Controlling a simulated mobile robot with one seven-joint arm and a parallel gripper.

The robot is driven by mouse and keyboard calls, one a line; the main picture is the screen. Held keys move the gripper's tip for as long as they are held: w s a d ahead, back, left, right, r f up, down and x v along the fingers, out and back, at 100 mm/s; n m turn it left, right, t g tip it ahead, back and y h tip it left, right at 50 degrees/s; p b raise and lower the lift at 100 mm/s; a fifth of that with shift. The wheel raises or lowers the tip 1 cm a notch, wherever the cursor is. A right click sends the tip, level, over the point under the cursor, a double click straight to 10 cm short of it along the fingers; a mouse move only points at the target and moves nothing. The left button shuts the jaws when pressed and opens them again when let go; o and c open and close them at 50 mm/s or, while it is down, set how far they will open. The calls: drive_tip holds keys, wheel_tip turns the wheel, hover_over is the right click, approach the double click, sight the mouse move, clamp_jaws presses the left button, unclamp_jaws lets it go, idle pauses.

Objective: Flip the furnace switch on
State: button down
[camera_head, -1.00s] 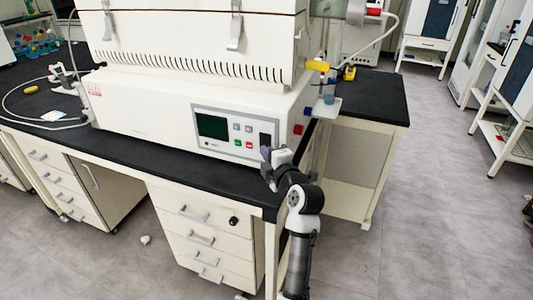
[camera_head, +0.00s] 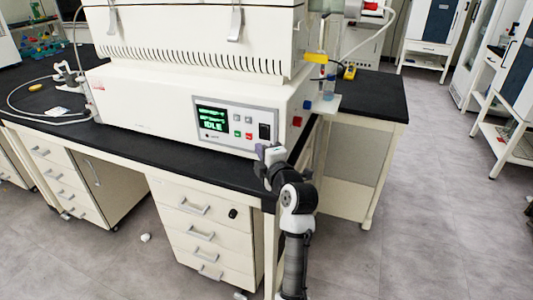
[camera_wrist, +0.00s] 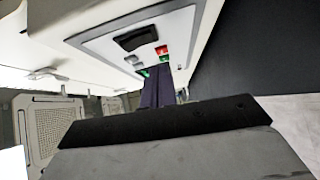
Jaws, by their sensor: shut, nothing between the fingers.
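The furnace (camera_head: 150,105) is a large white unit on a black-topped bench. Its grey control panel (camera_head: 237,145) faces front, and its display (camera_head: 212,119) is lit with green text that reads IDLE on the lower line. The black furnace switch (camera_head: 264,131) is at the panel's right end. It also shows in the wrist view (camera_wrist: 137,37) near the top. My gripper (camera_head: 260,150) is just below the switch in the head view, apart from it. In the wrist view its dark fingers (camera_wrist: 158,75) are shut and empty.
Several small coloured buttons (camera_head: 243,134) sit between display and switch. Red and blue squares are on the furnace's right side. Drawers (camera_head: 205,230) stand below the bench's front edge. A second black-topped bench (camera_head: 375,100) is behind to the right. The floor at right is open.

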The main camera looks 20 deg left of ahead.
drive_tip(key=b+v, duration=0.2)
drive_tip(key=v, duration=0.8)
drive_tip(key=shift+f+b, duration=0.35)
drive_tip(key=shift+f, duration=0.35)
drive_tip(key=shift+s, duration=0.15)
